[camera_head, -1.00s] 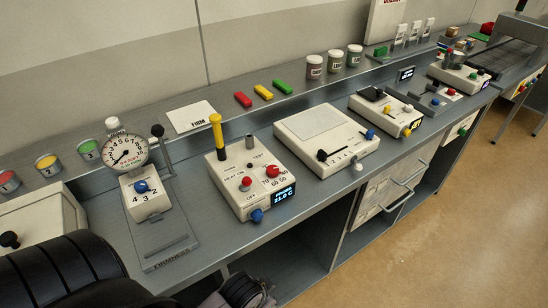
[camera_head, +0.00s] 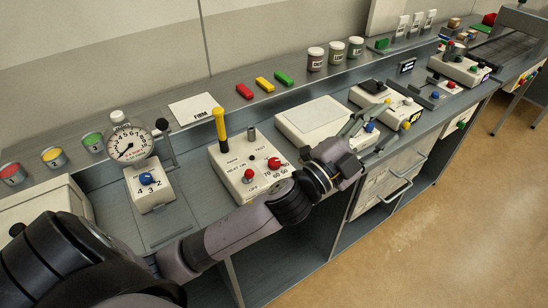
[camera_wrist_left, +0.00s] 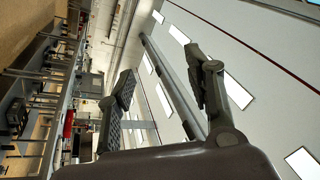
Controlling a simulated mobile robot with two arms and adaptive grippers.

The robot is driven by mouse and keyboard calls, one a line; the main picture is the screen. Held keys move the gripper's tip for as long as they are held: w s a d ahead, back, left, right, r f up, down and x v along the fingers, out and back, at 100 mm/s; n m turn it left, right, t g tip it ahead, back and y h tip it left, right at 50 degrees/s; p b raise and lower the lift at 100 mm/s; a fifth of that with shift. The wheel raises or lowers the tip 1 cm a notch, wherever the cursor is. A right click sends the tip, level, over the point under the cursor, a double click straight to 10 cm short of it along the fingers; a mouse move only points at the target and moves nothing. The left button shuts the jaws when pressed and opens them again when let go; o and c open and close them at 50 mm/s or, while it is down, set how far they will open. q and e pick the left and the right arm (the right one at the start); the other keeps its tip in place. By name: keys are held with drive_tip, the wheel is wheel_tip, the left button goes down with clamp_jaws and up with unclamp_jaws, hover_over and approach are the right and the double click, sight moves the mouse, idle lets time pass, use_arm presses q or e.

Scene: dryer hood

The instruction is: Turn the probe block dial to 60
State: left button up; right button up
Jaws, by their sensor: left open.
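The probe block (camera_head: 229,173) is a white box with a yellow-handled probe (camera_head: 220,124) standing upright at its back left. Its red dial (camera_head: 275,162) sits on the right of the top, with 70, 60 and 50 printed below it. The dial's pointer is too small to read. A second red knob (camera_head: 249,174) sits by the HEAT ON and OFF labels. My left gripper (camera_head: 373,124) is open and empty, right of the block, above the neighbouring unit. Its two spread fingers also show in the left wrist view (camera_wrist_left: 163,88). My left forearm hides the block's display and front.
A white unit with a flat plate (camera_head: 313,120) stands right of the block, partly behind my gripper. A dial gauge stand (camera_head: 130,143) is to the left. Red, yellow and green bars (camera_head: 264,83) lie on the shelf behind. The open floor is at the right.

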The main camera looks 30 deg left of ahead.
use_arm(q)
drive_tip(key=s+d+r+m+g+h, duration=0.2)
drive_tip(key=d+r+m+g+h, duration=0.5)
drive_tip(key=m+h, duration=0.5)
drive_tip(key=m+g+y, duration=1.3)
drive_tip(key=m+y, duration=0.2)
drive_tip(key=y, duration=0.5)
hover_over(274, 161)
wheel_tip(274, 161, down, 9)
wheel_tip(274, 161, down, 15)
drive_tip(key=p, duration=0.4)
drive_tip(key=shift+f, duration=0.15)
drive_tip(key=shift+f+p, duration=0.35)
drive_tip(key=shift+f, duration=0.45)
